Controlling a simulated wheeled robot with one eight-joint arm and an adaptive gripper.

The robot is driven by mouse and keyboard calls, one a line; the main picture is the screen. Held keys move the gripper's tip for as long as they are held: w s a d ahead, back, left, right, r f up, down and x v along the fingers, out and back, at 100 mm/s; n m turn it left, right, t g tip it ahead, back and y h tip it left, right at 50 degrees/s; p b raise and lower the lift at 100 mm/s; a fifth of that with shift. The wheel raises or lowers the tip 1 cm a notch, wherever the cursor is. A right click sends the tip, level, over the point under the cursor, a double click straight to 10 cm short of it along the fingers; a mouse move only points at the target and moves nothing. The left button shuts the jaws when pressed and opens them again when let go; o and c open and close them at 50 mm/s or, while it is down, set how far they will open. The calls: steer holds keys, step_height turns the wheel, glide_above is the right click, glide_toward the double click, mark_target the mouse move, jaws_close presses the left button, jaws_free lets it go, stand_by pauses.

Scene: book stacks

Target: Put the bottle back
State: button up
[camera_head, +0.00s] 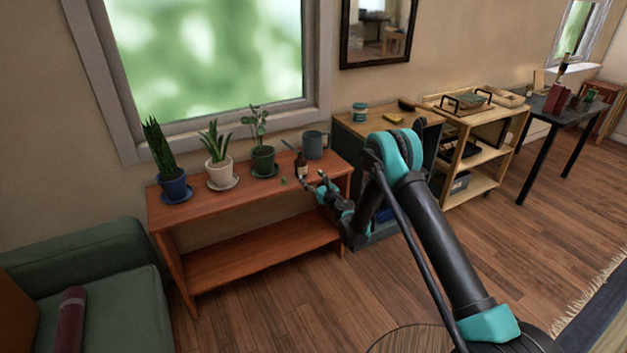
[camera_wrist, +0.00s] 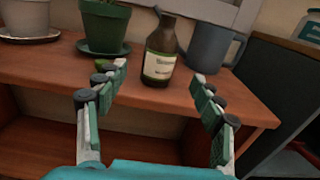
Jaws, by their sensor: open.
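A small dark brown bottle (camera_head: 301,166) with a pale label stands upright on the top of the wooden plant shelf (camera_head: 235,203). In the wrist view the bottle (camera_wrist: 161,55) is just beyond and between my open fingers, near the shelf's front edge. My gripper (camera_head: 314,183) is open and empty, in front of the bottle and apart from it. In the wrist view my gripper (camera_wrist: 160,85) shows both fingers spread wide, with the shelf top (camera_wrist: 55,60) behind them.
A dark cabinet (camera_head: 345,150) adjoins on the right.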

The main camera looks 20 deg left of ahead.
steer(key=w+d+r+m+t+h, duration=0.2)
steer(key=w+d+r+m+h, duration=0.15)
steer(key=d+r+m, duration=0.6)
steer(key=w+d+r+m+t+h, duration=0.4)
steer(key=d+r, duration=0.3)
steer(key=d, duration=0.6)
steer(key=s+d+r+m+g+h, duration=0.2)
steer(key=s+d+m+h, duration=0.15)
steer(key=d+m, duration=0.55)
steer(key=s+d+r+m+g+h, duration=0.25)
steer(key=s+d+m, duration=0.2)
steer(key=d, duration=0.85)
steer(key=s+d+f+m+g+h, duration=0.1)
steer(key=s+d+m+g, duration=0.1)
steer(key=s+d+m, duration=0.55)
steer(key=s+d+f+m+g+h, duration=0.1)
steer(key=s+d+m+g+h, duration=0.3)
steer(key=s, duration=0.6)
steer(key=s+d+f+m+g+y, duration=0.1)
steer(key=s+f+m+y, duration=0.1)
steer(key=s, duration=0.9)
steer(key=s+d+f+m+g+y, duration=0.1)
steer(key=s+f+m, duration=0.4)
steer(key=s, duration=0.7)
steer(key=shift+s+d+f+g+y, duration=0.25)
steer(key=shift+g+y, duration=0.3)
steer(key=shift+y, duration=0.4)
